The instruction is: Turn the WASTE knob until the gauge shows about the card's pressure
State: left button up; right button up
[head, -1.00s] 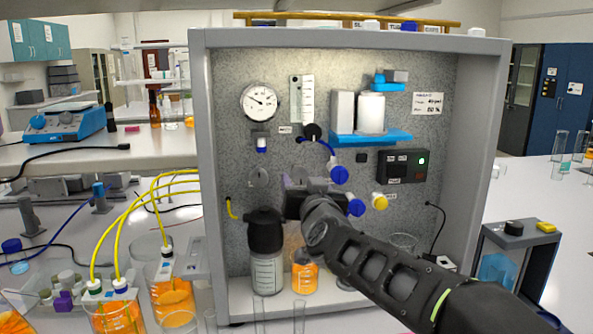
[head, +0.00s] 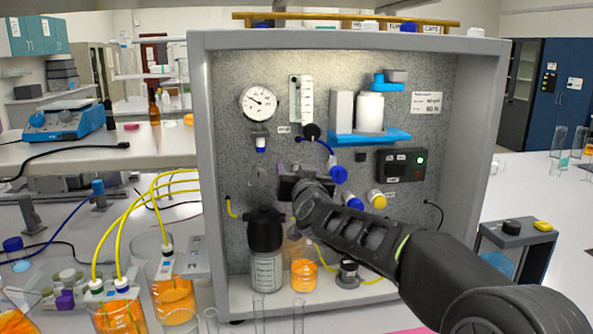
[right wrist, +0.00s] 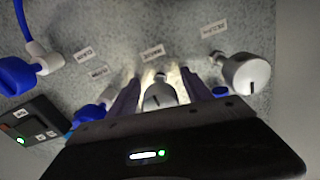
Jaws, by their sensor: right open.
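The round white gauge (head: 259,102) is at the upper left of the grey panel; its dark needle points to the upper left, and its numbers are too small to read. The white card (head: 426,102) is at the upper right, with small print that I cannot read surely. My right gripper (head: 290,185) is at the panel's middle, hiding what is behind it. In the right wrist view its two fingers (right wrist: 160,92) are open, one on each side of a grey knob (right wrist: 158,94) below a small label. Contact cannot be told. My left gripper is not in view.
Another grey knob (right wrist: 247,72) is to the right in the wrist view. Blue-capped fittings (head: 338,174) and a yellow-capped one (head: 377,199) are close to the gripper. A black-capped bottle (head: 265,250) and an orange-filled bottle (head: 304,273) stand below it.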

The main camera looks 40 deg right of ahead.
jog(key=shift+c, duration=0.4)
grip_shut()
jog(key=shift+f, duration=0.1)
jog(key=shift+m+b, duration=0.55)
jog(key=shift+m, duration=0.75)
jog(key=shift+m+b, duration=0.5)
jog(key=shift+m, duration=1.3)
